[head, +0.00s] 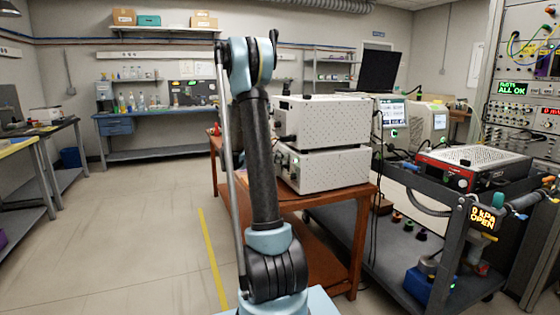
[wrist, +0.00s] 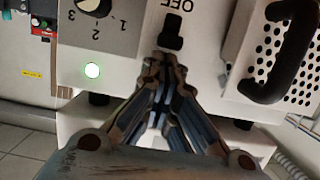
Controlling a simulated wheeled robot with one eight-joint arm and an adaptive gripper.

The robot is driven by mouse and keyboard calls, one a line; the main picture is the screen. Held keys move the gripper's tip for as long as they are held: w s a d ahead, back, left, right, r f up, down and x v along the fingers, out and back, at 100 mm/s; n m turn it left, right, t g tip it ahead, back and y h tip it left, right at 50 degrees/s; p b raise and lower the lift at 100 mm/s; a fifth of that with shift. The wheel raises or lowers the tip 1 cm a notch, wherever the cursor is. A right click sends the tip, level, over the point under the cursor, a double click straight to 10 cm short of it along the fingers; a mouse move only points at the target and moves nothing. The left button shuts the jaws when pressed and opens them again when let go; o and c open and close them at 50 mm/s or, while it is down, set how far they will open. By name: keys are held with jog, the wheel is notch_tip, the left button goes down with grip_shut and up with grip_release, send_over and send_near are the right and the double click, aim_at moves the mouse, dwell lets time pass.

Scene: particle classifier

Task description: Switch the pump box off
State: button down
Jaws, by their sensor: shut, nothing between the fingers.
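In the wrist view a pale box front (wrist: 215,20) fills the upper part; I take it for the pump box. It carries a black switch (wrist: 171,34) with the word OFF above it, a round dial (wrist: 92,7) marked 1, 2, 3, and a lit green lamp (wrist: 92,70). My gripper (wrist: 161,62) is shut and empty, its fingertips just below the switch; whether they touch it I cannot tell. The gripper does not show clearly in the head view, where two stacked pale boxes, upper (head: 325,119) and lower (head: 325,168), stand behind my arm.
A black handle (wrist: 287,50) stands out at the box's right in the wrist view. The stacked boxes rest on a brown table (head: 345,205). A dark cart (head: 400,245) with a red-fronted unit (head: 450,178) stands at the right. Floor at the left (head: 140,225) is clear.

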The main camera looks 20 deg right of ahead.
jog(key=shift+f, duration=1.4)
jog(key=shift+r, duration=0.1)
jog(key=a+r, duration=0.6)
jog(key=a, duration=0.3)
jog(key=shift+a, duration=0.35)
jog(key=shift+s+r, duration=0.1)
jog(key=shift+s, duration=0.15)
